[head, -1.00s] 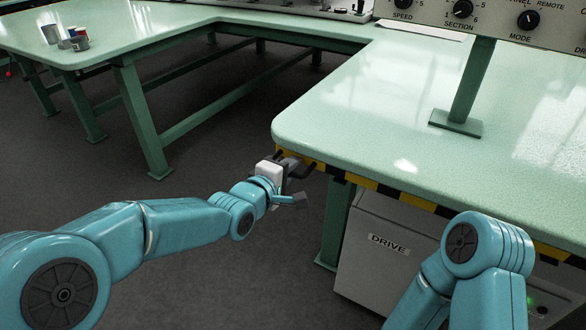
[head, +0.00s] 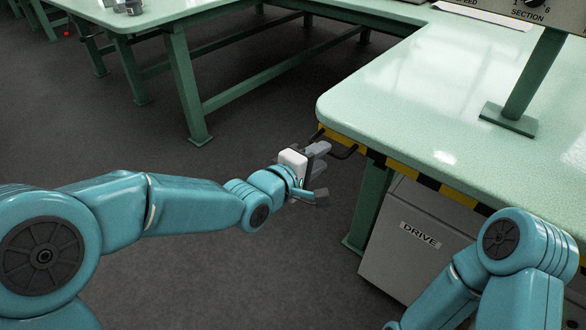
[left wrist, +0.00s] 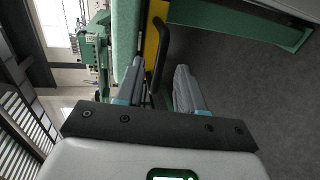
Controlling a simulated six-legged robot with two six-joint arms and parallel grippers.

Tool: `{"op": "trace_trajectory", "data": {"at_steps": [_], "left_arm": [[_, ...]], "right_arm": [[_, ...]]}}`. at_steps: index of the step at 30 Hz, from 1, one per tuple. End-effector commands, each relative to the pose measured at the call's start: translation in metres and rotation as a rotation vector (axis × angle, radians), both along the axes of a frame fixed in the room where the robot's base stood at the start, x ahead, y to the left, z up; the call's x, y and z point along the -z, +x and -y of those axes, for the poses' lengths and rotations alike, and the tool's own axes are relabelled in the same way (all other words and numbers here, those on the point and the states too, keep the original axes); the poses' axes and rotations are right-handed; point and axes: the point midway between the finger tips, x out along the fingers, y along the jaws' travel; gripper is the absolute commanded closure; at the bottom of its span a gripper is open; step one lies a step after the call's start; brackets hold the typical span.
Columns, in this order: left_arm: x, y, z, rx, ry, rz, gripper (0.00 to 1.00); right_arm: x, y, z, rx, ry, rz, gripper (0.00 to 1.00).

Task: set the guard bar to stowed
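The guard bar (head: 402,169) is a yellow and black striped bar along the front edge of the pale green table. A black handle (head: 346,153) sticks out near its left end. In the left wrist view the yellow bar (left wrist: 151,42) and black handle (left wrist: 159,50) lie ahead of my left gripper. My left gripper (head: 320,170) is beside the handle, below the table corner. Its two grey fingers (left wrist: 156,85) are apart, with the handle showing in the gap beyond them; I cannot tell whether they touch it. My right arm is at the lower right; its gripper is out of view.
A grey cabinet labelled DRIVE (head: 415,245) stands under the table (head: 430,90), beside a green leg (head: 370,205). A post (head: 532,80) stands on the table. Another green table (head: 180,12) is at the back left. The floor left of the corner is clear.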

Motion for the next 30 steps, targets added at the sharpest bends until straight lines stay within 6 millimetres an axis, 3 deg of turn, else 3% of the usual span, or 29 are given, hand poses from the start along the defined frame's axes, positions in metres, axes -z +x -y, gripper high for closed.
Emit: {"op": "trace_trajectory", "data": {"at_steps": [6, 12, 18, 30], "left_arm": [[-0.015, -0.046, -0.035, -0.001, -0.001, 0.0, 0.62], [-0.021, -0.072, -0.054, -0.001, -0.001, 0.0, 0.62], [-0.022, -0.081, -0.06, 0.002, 0.0, -0.001, 0.62], [-0.021, -0.081, -0.06, 0.002, 0.0, -0.001, 0.62]], "right_arm": [[-0.012, -0.002, -0.002, -0.008, 0.002, -0.003, 1.0], [-0.017, -0.002, -0.002, -0.008, 0.002, -0.003, 1.0], [-0.018, -0.002, -0.002, -0.008, 0.002, -0.003, 1.0], [-0.018, -0.002, -0.002, -0.008, 0.002, -0.003, 1.0]]}}
